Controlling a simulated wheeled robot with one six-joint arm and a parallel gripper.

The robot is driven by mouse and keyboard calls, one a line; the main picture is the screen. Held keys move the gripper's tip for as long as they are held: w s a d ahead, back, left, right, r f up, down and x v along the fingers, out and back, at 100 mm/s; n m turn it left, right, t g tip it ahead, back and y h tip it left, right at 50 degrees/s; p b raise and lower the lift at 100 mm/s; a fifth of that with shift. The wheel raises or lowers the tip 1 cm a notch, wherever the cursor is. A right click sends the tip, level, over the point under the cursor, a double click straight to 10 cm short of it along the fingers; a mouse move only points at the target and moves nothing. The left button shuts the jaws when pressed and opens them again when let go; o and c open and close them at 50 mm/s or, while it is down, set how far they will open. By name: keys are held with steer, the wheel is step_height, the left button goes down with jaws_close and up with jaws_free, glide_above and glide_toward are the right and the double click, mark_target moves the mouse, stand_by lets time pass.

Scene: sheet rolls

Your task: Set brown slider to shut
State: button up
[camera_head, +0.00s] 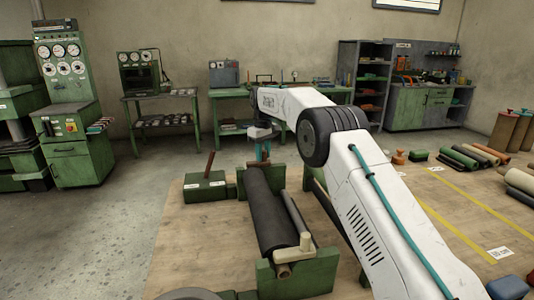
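A green box (205,189) with small white labels sits on the wooden table, left of the roll stand. A reddish-brown upright piece (209,164) stands on it, leaning slightly right; it looks like the brown slider, but I cannot be sure. My white arm reaches from the lower right over the table. My gripper (262,152) points down beyond the back end of the dark roll, to the right of the green box and apart from the brown piece. Its fingers are small and partly hidden, so I cannot tell whether they are open or shut.
A dark roll (264,215) lies in a green stand (299,274) with a beige block (294,249) at its front end. More rolls (475,153) lie at the right, by yellow lines on the wooden table (190,245). Green machines (66,110) and shelves stand behind.

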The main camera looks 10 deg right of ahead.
steer(key=shift+o, duration=0.5)
steer(key=shift+a, duration=0.2)
steer(key=shift+d, duration=0.2)
steer(key=shift+r, duration=0.1)
steer(key=shift+r, duration=0.3)
step_height(320, 180, up, 7)
steer(key=shift+f, duration=0.1)
